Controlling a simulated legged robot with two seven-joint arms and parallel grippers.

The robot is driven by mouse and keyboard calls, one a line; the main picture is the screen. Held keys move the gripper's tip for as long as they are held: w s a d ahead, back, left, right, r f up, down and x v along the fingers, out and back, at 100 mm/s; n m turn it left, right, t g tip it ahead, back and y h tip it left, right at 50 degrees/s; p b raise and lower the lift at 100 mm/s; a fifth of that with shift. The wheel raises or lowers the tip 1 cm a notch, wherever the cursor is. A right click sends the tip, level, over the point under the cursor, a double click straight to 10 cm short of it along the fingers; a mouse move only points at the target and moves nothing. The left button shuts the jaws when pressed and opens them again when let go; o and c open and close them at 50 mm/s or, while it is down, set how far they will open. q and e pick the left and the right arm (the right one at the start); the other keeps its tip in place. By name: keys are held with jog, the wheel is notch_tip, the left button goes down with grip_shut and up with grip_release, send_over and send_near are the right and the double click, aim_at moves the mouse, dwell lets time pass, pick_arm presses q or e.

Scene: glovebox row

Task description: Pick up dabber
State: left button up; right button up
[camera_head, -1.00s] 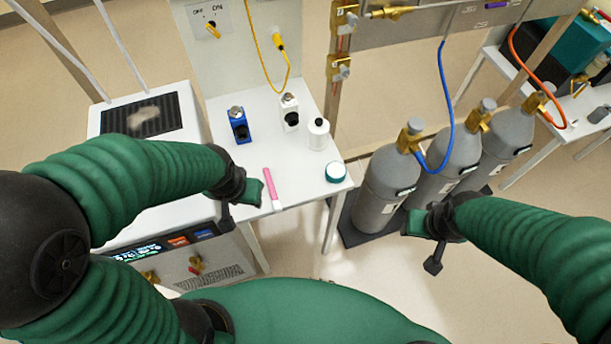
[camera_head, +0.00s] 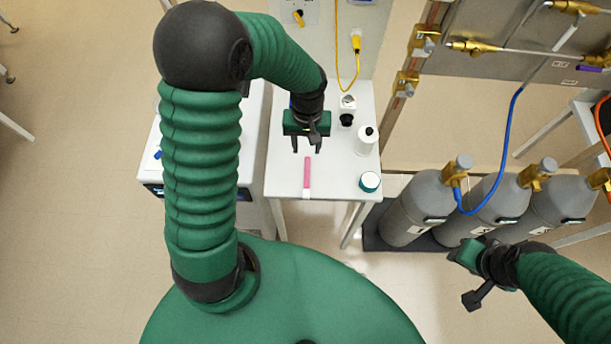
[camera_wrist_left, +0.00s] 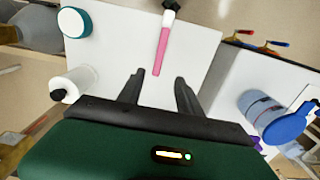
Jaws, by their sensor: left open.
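The dabber (camera_head: 307,173) is a slim pink stick lying flat on the white table. My left gripper (camera_head: 306,150) is open and empty, just behind the dabber's pink end in the head view. In the left wrist view the spread fingers (camera_wrist_left: 158,78) point toward the pink end, without visible contact. My right gripper (camera_head: 466,255) is at the right, away from the table, near the gas cylinders; its jaw opening is unclear.
Grey gas cylinders (camera_head: 417,207) stand to the right. The table around the dabber is clear.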

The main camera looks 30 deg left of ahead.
pick_arm(q)
send_over(306, 168)
jog(key=d, duration=0.1)
jog(key=f, duration=0.4)
jog(key=shift+w+d+f, duration=0.2)
jog(key=shift+w+f, duration=0.05)
jog(key=shift+f, duration=0.15)
jog(key=f, duration=0.1)
jog(key=a+f, duration=0.1)
jog(key=f, duration=0.1)
jog(key=a+f, duration=0.1)
jog(key=f, duration=0.1)
jog(key=shift+s+a+f, duration=0.1)
jog(key=shift+s+f, duration=0.05)
jog(key=shift+f, duration=0.35)
jog(key=shift+d+r, duration=0.15)
jog(key=shift+d, duration=0.4)
jog(key=shift+d+r, duration=0.1)
jog(key=shift+d, duration=0.3)
jog(key=c, duration=0.5)
jog(key=shift+c, duration=1)
jog(key=shift+a, duration=0.2)
grip_shut()
jog(key=shift+a, duration=0.4)
pick_arm(e)
jog(key=shift+s+d, duration=0.1)
jog(key=shift+d, duration=0.15)
